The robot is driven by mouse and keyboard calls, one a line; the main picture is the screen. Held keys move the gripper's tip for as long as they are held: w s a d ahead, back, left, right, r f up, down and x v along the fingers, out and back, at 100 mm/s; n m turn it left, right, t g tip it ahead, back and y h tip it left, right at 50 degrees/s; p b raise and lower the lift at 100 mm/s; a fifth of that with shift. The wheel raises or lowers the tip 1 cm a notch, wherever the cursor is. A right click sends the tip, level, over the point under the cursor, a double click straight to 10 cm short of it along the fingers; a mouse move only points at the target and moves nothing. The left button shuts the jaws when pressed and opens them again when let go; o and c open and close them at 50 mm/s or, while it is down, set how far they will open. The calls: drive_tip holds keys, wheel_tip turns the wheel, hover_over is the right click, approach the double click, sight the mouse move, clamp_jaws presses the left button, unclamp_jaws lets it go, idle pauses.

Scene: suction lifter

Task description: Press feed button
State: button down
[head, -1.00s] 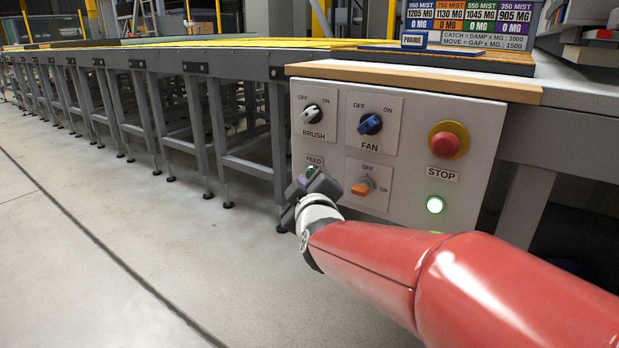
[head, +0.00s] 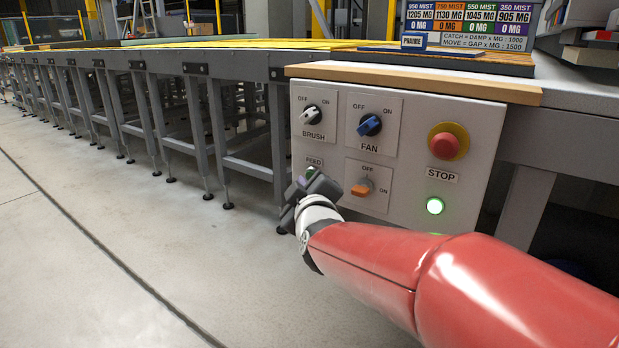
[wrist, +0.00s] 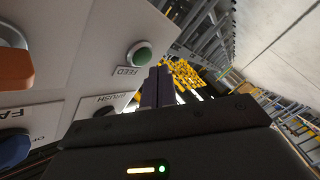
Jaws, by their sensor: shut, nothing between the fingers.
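The green FEED button (wrist: 139,54) sits on the panel in the wrist view, with its FEED label beside it. In the head view only a sliver of the button (head: 310,171) shows behind my gripper, under the FEED label. My gripper (head: 312,180) is at the panel's lower left, in front of the button area. In the wrist view its shut fingers (wrist: 158,88) are empty and lie just beside the button in the picture. I cannot tell whether they touch the panel.
A conveyor frame (head: 240,70) stands to the left. The floor before it is clear.

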idle(0.8)
drive_tip(key=shift+w+d+b, duration=0.25)
drive_tip(key=shift+w+b, duration=0.05)
drive_tip(key=shift+w, duration=0.05)
